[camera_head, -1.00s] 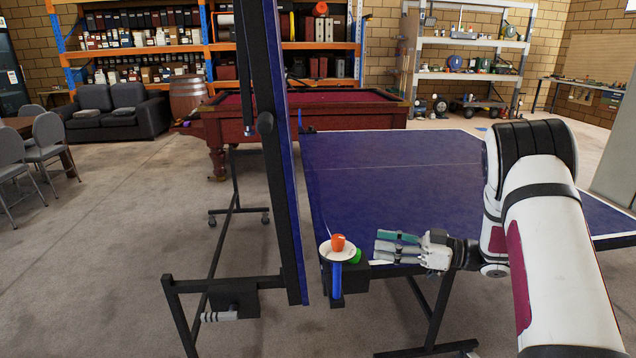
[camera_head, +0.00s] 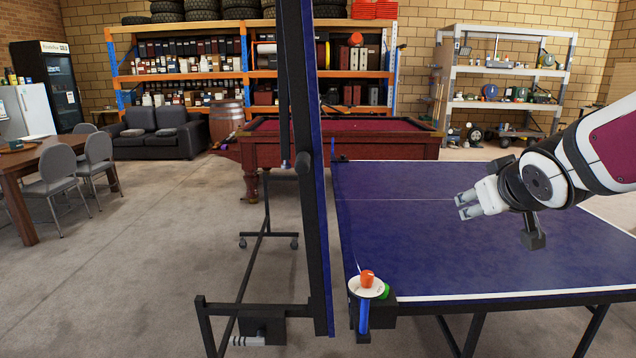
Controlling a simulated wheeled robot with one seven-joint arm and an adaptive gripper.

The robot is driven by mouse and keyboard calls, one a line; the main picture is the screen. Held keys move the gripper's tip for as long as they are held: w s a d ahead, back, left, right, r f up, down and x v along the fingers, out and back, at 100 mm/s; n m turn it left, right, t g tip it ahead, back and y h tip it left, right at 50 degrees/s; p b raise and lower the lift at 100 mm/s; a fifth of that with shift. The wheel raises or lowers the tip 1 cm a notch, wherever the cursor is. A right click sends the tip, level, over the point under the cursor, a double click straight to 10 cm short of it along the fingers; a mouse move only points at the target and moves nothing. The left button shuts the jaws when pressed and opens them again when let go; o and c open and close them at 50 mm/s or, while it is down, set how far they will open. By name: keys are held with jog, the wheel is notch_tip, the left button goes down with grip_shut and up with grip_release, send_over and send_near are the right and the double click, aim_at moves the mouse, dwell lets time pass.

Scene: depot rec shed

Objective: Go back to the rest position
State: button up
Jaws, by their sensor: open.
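My gripper (camera_head: 464,206) is in the head view at right of centre, raised above the blue table tennis table (camera_head: 400,240). Its fingers point left and stand a little apart, with nothing between them. A white plate (camera_head: 355,289) sits at the table's near left corner, by the upright half. An orange-red object (camera_head: 368,279) rests on the plate.
The upright table half (camera_head: 316,190) and its black frame (camera_head: 262,190) stand left of the flat half. A pool table (camera_head: 345,126) is behind. Chairs (camera_head: 58,172) and a wooden table (camera_head: 14,168) are at far left.

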jog(key=s+a+f+g, duration=0.1)
jog(key=s+a+g, duration=0.1)
jog(key=s, duration=0.8)
jog(key=s+a+f+m+g+y+p, duration=0.1)
jog(key=s+a, duration=0.3)
jog(key=s, duration=0.5)
jog(key=s+a+f+g+y, duration=0.1)
jog(key=s+a+f+g, duration=0.2)
jog(key=s, duration=0.7)
jog(key=shift+s+a+f+m+g+p, duration=0.15)
jog(key=shift+s+a+m+g+p, duration=0.15)
jog(key=shift+a+g, duration=0.3)
